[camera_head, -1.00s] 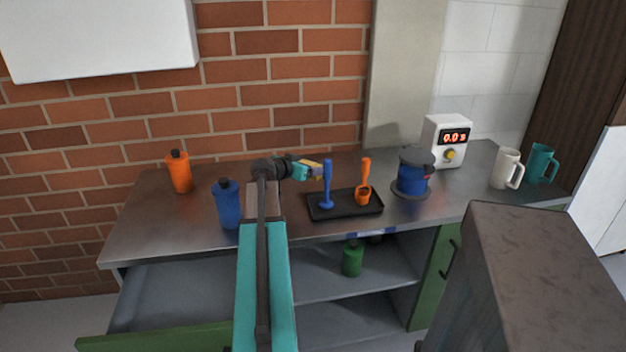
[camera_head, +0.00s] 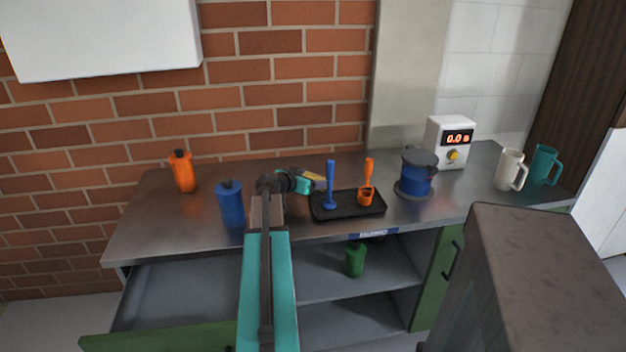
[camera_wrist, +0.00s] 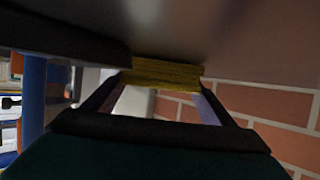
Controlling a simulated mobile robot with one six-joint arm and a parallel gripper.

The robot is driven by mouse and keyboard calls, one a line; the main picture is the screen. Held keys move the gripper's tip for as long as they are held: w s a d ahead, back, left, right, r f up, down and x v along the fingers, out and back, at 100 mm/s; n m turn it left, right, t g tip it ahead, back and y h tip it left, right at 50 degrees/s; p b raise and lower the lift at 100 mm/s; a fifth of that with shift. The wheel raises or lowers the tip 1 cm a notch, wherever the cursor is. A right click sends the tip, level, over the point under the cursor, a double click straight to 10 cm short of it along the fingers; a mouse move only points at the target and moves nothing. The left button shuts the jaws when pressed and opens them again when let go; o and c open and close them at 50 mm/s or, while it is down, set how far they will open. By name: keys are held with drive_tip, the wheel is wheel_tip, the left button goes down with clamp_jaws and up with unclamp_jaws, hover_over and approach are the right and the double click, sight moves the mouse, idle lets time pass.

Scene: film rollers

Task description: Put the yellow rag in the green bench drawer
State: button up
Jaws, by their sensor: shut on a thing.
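The yellow rag (camera_wrist: 163,75) is a flat folded pad. My gripper (camera_wrist: 160,88) is shut on it; in the wrist view, the rag lies between the fingertips close to the steel benchtop, and I cannot tell if they touch. In the head view my gripper (camera_head: 313,181) and the rag (camera_head: 315,177) are over the bench, just left of the blue tamper. The green bench drawer (camera_head: 160,341) is at the lower left below the benchtop. It is pulled open, its visible grey inside bare; my arm hides its right part.
A black tray (camera_head: 347,211) holds the blue tamper (camera_head: 330,186) and an orange tool (camera_head: 367,184). A blue bottle (camera_head: 231,206) and an orange bottle (camera_head: 183,172) stand left. A blue pot (camera_head: 417,176) is right of the tray. A grey-brown block (camera_head: 545,270) fills the lower right.

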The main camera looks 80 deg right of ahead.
drive_tip(key=shift+f, duration=0.2)
idle(0.3)
drive_tip(key=o, duration=1)
drive_tip(key=shift+r, duration=0.25)
drive_tip(key=shift+w+a, duration=0.1)
drive_tip(key=shift+a, duration=0.25)
drive_tip(key=b+v, duration=0.1)
drive_tip(key=v, duration=1)
drive_tip(key=shift+w+r, duration=0.1)
drive_tip(key=shift+r, duration=0.05)
